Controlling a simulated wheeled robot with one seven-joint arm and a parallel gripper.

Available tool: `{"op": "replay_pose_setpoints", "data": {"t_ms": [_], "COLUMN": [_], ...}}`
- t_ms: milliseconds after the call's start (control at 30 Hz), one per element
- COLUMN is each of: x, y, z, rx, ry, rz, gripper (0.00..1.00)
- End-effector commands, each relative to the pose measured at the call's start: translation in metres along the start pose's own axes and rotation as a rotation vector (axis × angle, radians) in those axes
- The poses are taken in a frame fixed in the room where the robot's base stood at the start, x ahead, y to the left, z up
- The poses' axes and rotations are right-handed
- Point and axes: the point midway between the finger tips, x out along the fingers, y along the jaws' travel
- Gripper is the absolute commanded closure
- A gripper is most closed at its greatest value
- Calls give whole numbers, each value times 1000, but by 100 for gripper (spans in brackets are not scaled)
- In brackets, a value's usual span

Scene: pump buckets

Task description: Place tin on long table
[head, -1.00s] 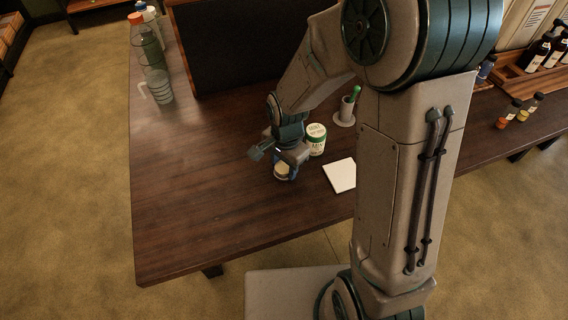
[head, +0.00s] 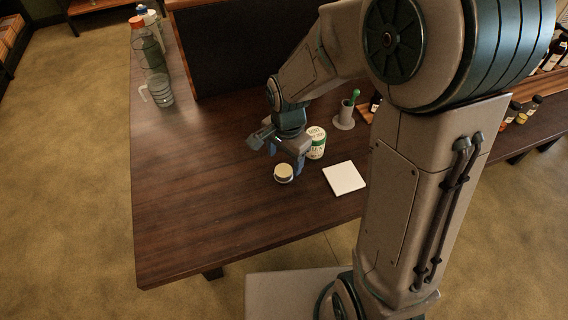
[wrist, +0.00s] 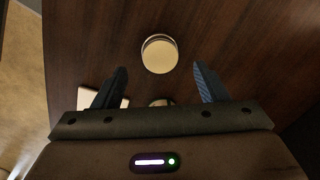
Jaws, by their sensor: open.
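The tin (head: 284,173) is a small round container with a pale lid. It stands upright on the dark wooden long table (head: 200,220). In the wrist view the tin (wrist: 159,54) lies beyond the fingertips, between their lines and a little left of centre. My gripper (head: 286,166) is open and empty just above and behind the tin, apart from it. Its two fingers (wrist: 160,76) show spread in the wrist view.
A white and green jar (head: 316,143) stands close right of my gripper. A white pad (head: 344,178) lies right of the tin. A holder with a green pen (head: 345,116) stands farther back. Bottles (head: 152,50) and a glass jug (head: 160,90) stand back left. The table's left front is clear.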

Motion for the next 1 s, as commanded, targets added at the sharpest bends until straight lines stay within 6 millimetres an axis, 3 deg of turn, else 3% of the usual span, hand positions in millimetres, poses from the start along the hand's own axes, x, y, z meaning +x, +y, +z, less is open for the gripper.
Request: {"op": "replay_pose_setpoints", "data": {"t_ms": [33, 200, 533, 667, 800, 1000], "x": [-14, -48, -80, -98, -118, -131], "y": [-1, 0, 10, 40, 85, 136], "z": [0, 0, -3, -8, -10, -4], "rx": [0, 0, -43, -187, -409, -682], "ry": [3, 2, 11, 45, 94, 148], "rz": [-5, -4, -8, -24, -39, -45], "gripper": [33, 33, 33, 33, 33, 33]}}
